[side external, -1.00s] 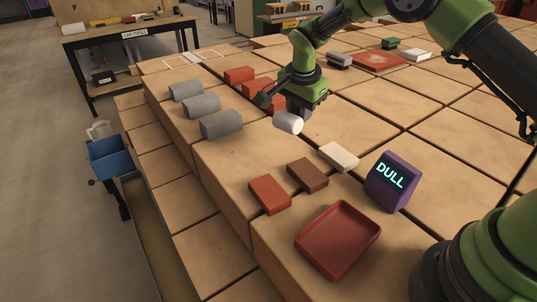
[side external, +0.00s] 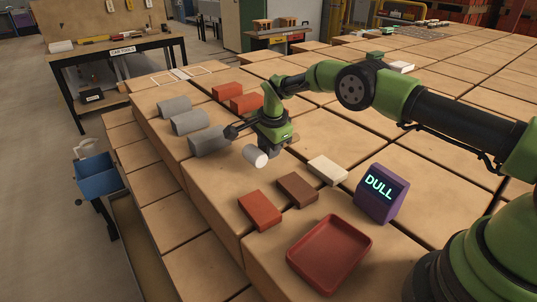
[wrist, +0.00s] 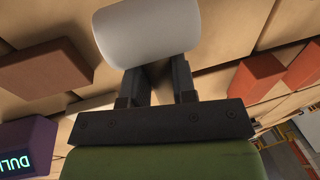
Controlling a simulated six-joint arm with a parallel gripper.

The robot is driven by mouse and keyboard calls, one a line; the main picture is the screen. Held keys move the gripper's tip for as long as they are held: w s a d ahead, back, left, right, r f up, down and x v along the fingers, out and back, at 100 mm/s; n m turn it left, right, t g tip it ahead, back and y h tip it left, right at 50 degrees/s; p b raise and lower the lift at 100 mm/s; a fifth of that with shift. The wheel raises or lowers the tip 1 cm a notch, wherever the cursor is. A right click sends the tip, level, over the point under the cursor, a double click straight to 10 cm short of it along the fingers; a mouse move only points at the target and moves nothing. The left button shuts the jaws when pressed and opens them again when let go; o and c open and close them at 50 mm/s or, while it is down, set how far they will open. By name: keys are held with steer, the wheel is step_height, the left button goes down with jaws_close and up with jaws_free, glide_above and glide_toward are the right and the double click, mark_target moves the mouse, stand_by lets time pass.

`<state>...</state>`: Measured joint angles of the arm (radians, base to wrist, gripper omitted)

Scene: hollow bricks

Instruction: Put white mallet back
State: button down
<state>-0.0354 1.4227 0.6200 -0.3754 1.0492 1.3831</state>
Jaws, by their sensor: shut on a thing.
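The white mallet shows as a thick white cylinder (side external: 255,156) in the side view, held just off my gripper above the brick-coloured work surface. It also fills the top of the wrist view (wrist: 147,32), lying across the tips of my fingers. My gripper (side external: 268,149) is shut on the mallet, with both dark fingers (wrist: 156,85) reaching to it in the wrist view. The mallet's handle cannot be made out. The tool bench (side external: 115,60) with a sign ending in "TOOLS" stands at the back left, with several tools on it.
Grey cylinders (side external: 190,122) lie left of my gripper. Red bricks (side external: 245,103) lie behind it. Red (side external: 260,209), brown (side external: 297,190) and cream (side external: 328,170) bricks, a red tray (side external: 330,254) and a purple "DULL" display (side external: 381,194) stand in front. A blue bin (side external: 97,177) is beyond the left edge.

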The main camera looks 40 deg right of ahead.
steer(key=shift+s+x, duration=0.2)
steer(key=shift+x, duration=0.9)
steer(key=shift+a+f, duration=0.1)
steer(key=c, duration=0.9)
jaws_free()
